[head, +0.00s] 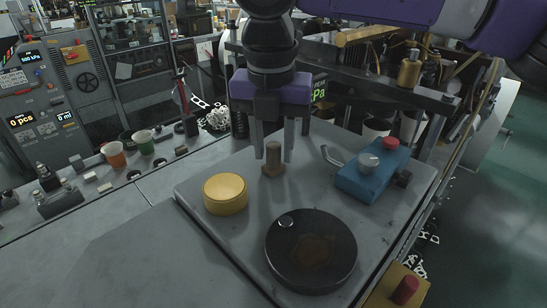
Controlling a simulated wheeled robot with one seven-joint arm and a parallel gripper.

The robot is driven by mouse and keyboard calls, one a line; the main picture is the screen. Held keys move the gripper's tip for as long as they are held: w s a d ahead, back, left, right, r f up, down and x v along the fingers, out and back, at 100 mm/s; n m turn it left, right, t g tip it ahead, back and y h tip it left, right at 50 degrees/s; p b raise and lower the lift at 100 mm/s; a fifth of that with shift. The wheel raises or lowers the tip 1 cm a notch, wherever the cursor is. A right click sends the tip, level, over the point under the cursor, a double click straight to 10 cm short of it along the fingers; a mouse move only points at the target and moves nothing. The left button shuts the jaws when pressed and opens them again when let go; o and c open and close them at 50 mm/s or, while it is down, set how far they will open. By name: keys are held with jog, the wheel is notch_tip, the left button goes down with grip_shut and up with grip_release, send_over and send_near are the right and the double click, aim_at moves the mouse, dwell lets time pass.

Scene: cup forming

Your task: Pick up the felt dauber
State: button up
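The felt dauber appears to be the small brown upright cylinder with a wider base (273,168), standing on the grey metal plate in the head view. My gripper (274,156) points down over it with two grey fingers spread apart. One finger shows to the left and one to the right of the dauber's upper part, with visible gaps. The gripper looks open and holds nothing. I cannot tell exactly how deep the fingers are relative to the dauber.
A yellow round tin (225,195) stands left of the dauber, close by. A dark round dish (311,270) with a brown stain lies in front. A blue box (362,181) with a grey knob and red button stands right. The grey plate (215,232) has bare room between them.

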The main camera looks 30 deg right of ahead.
aim_at(274, 145)
grip_shut()
jog(key=shift+r, duration=0.15)
notch_tip(274, 145, up, 20)
jog(key=p, duration=0.9)
